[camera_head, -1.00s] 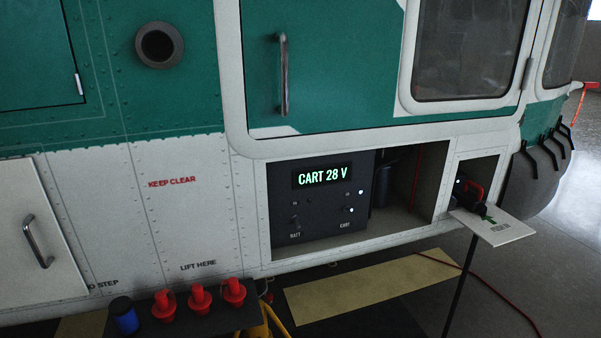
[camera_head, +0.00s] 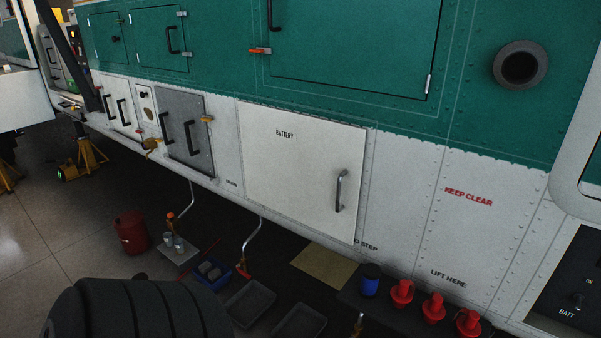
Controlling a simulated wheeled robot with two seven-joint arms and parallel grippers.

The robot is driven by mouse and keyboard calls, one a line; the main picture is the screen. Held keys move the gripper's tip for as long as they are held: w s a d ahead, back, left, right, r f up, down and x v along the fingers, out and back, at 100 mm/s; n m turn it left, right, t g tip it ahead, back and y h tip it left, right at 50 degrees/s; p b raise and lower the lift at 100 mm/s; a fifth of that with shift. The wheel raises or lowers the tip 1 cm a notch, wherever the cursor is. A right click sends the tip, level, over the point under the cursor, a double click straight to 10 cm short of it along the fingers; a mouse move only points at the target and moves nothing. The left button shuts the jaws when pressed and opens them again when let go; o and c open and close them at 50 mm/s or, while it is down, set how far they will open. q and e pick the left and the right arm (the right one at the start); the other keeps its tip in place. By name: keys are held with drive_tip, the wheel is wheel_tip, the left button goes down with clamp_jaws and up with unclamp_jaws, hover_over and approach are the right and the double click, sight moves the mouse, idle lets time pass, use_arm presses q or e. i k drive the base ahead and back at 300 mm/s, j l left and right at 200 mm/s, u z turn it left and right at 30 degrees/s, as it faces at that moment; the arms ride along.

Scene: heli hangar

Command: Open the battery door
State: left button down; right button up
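The battery door (camera_head: 285,185) is a large white panel marked BATTERY on the lower side of the green and white helicopter. It sits flush with the hull and looks closed. Its curved vertical metal handle (camera_head: 340,190) is near the door's right edge. Neither of my grippers shows in the head view, so nothing is seen touching the door or handle.
A dark ribbed rounded shape (camera_head: 135,310) fills the bottom left; I cannot tell what it is. Trays (camera_head: 250,303) and a red canister (camera_head: 131,232) are on the floor.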

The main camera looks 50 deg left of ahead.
sight(307, 170)
drive_tip(key=u, duration=1.75)
